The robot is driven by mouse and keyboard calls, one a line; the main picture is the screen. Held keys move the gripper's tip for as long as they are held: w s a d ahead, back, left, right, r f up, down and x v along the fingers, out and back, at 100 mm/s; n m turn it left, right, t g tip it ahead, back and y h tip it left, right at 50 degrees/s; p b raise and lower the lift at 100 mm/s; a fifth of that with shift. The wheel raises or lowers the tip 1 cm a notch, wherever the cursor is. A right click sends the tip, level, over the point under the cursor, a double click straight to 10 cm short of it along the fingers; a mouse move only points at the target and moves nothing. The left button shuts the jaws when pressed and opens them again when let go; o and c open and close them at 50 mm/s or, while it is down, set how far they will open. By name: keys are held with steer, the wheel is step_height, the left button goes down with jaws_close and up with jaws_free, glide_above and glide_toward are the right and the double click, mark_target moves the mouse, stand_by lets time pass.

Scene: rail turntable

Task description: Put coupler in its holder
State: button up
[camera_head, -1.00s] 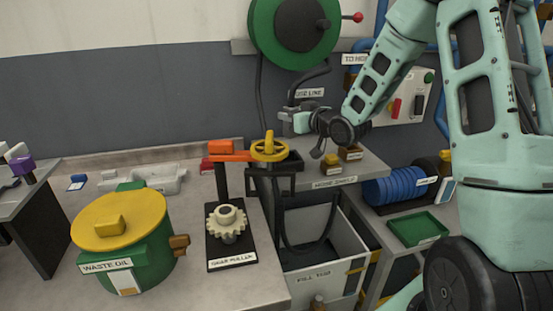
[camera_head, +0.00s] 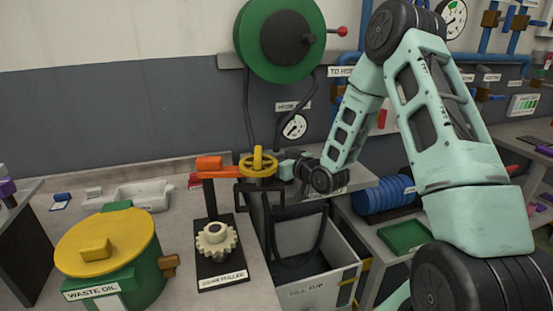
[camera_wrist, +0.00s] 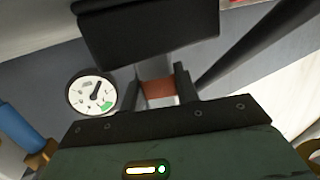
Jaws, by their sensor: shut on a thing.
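My gripper (camera_head: 283,170) is low over the back of the bench, just right of the yellow handwheel. In the wrist view, my gripper (camera_wrist: 158,98) is shut on a pale grey piece with a reddish-brown band, which I take as the coupler (camera_wrist: 158,88). In the head view the coupler is too small and covered to make out. A black hose (camera_head: 303,100) from the green reel runs down toward my gripper. A dark block (camera_wrist: 150,35) stands just beyond the fingertips in the wrist view. I cannot tell which part is the holder.
The gear puller stand (camera_head: 223,255), with an orange arm and yellow handwheel (camera_head: 259,162), is close left of my gripper. A black frame (camera_head: 258,195) and an open grey bin (camera_head: 340,262) are below. The green reel (camera_head: 280,40) hangs above; a gauge (camera_head: 294,127) is behind.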

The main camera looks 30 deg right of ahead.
steer(key=o, duration=0.7)
steer(key=shift+f, duration=0.15)
steer(key=o, duration=0.4)
steer(key=shift+r, duration=0.2)
steer(key=s+d+r+b, duration=0.1)
steer(key=s+b, duration=0.1)
steer(key=s, duration=0.9)
steer(key=shift+s+d+r+b, duration=0.2)
steer(key=shift+s+r+b, duration=0.2)
